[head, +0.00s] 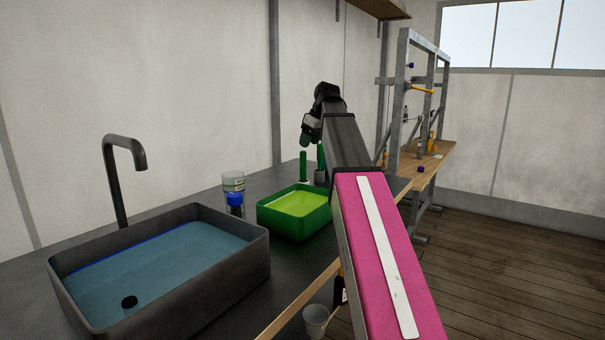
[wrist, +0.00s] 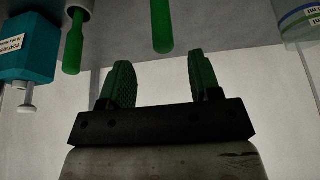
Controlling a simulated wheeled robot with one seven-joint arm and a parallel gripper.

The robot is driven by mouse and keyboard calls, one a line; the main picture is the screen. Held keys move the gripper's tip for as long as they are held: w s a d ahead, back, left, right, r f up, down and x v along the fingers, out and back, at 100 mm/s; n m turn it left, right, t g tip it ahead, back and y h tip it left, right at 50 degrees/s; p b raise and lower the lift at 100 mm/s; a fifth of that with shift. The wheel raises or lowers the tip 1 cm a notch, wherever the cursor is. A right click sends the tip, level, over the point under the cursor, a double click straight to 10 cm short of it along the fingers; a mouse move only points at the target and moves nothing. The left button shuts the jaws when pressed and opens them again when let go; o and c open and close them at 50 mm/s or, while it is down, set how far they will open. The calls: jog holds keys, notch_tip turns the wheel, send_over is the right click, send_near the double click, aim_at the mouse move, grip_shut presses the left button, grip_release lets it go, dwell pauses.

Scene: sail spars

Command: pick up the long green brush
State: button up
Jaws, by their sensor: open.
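Two green handles stand upright at the back of the counter in the head view. I cannot tell for certain which is the long brush. The wrist view seems upside down; one green handle (wrist: 162,25) points toward the gap between my fingers, and another green handle (wrist: 73,45) is in a cup to the left. My gripper (wrist: 160,65) is open and empty, apart from both. In the head view my gripper (head: 308,138) is just above the handles.
A green basin (head: 265,216) with yellow-green contents and a dark sink (head: 180,303) of water fill the counter. A jar (head: 233,181) stands between them. The wrist view shows a teal labelled bottle (wrist: 28,48) left. A metal rack (head: 403,95) stands at right.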

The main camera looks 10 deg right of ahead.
aim_at(301, 158)
jog(key=x, duration=0.8)
jog(key=shift+a, duration=0.3)
jog(key=c, duration=1)
